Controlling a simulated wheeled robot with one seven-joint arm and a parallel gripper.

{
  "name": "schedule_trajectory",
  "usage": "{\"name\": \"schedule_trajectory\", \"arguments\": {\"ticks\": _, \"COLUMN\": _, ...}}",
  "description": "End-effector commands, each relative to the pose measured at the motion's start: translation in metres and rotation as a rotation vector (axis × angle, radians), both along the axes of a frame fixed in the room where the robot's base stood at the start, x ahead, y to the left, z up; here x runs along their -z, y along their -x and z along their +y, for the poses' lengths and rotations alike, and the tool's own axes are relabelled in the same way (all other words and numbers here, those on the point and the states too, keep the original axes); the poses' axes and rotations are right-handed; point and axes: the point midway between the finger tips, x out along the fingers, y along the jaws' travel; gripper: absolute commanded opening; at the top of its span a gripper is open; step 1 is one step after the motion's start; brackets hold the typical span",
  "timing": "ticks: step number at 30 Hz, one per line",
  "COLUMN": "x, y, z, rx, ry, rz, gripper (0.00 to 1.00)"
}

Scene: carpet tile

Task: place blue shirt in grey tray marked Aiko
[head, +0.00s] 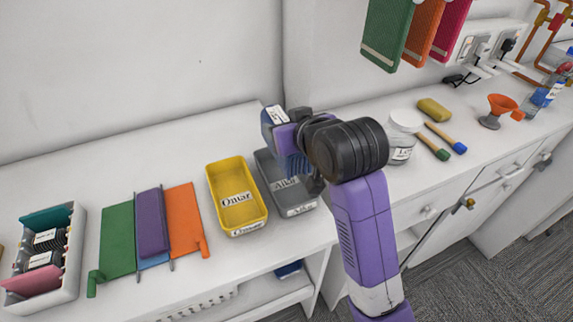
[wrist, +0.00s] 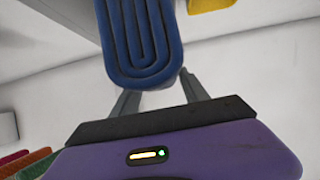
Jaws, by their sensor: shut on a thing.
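A blue shirt, folded with ridged loops, is held in my gripper (wrist: 158,88). It fills the top middle of the wrist view (wrist: 140,40), and its ridged edge shows in the head view (head: 293,163). The grey tray (head: 302,210) stands on the white counter, with a label on its front that seems to read Aiko. In the head view the shirt hangs over the back part of this tray. My arm hides part of the tray, and I cannot tell whether the shirt touches its floor. My gripper is shut on the shirt.
A yellow tray (head: 250,215) marked Omar stands just left of the grey tray. Left of it lie orange (head: 185,215), purple and green flat pieces, and a white rack (head: 70,270). Coloured pieces (head: 387,35) hang above.

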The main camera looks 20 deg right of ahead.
Motion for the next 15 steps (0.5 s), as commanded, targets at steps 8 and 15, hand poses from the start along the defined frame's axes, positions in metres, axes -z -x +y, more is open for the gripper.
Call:
{"name": "schedule_trajectory", "arguments": {"ticks": 8, "x": 0.058, "y": 0.001, "z": 0.000, "rx": 0.000, "ry": 0.000, "rz": 0.002, "gripper": 0.05}}
{"name": "schedule_trajectory", "arguments": {"ticks": 15, "x": 0.077, "y": 0.000, "z": 0.000, "rx": 0.000, "ry": 0.000, "rz": 0.000, "gripper": 0.05}}
